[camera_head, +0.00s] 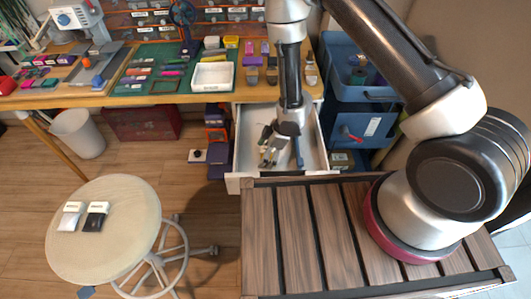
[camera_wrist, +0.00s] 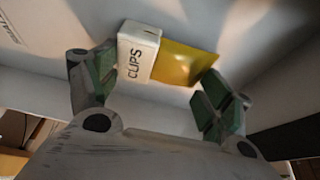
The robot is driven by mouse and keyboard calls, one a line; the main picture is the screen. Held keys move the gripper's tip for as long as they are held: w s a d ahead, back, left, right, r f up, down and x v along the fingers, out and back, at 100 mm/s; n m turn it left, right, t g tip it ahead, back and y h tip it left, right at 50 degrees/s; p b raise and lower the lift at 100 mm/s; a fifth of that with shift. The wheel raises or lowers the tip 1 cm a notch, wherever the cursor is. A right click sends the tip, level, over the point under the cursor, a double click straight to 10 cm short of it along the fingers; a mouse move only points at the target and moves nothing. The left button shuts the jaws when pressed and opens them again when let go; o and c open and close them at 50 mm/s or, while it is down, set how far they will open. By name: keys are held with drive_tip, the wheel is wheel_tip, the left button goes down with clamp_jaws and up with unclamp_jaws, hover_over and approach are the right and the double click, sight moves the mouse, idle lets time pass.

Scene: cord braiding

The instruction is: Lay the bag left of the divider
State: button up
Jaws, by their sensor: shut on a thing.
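The bag (camera_wrist: 185,67), yellow with a white header marked CLIPS, lies between the two green-padded fingers of my gripper (camera_wrist: 157,90) in the wrist view. One finger is at the header end and the other at the yellow end, and the gripper is shut on it. In the head view my gripper (camera_head: 271,147) points down into the open white drawer (camera_head: 233,183) under the bench. There the bag is too small and covered to make out clearly. I cannot make out the divider with certainty in either view.
Two more bags, one white (camera_head: 70,220) and one black (camera_head: 95,220), lie on the round stool (camera_head: 135,245). Blue bins (camera_head: 355,85) stand right of the drawer. A slatted wooden surface (camera_head: 300,235) lies in front. The bench (camera_head: 110,98) holds tools and a white tray (camera_head: 212,77).

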drive_tip(key=o, duration=1)
drive_tip(key=shift+f, duration=0.1)
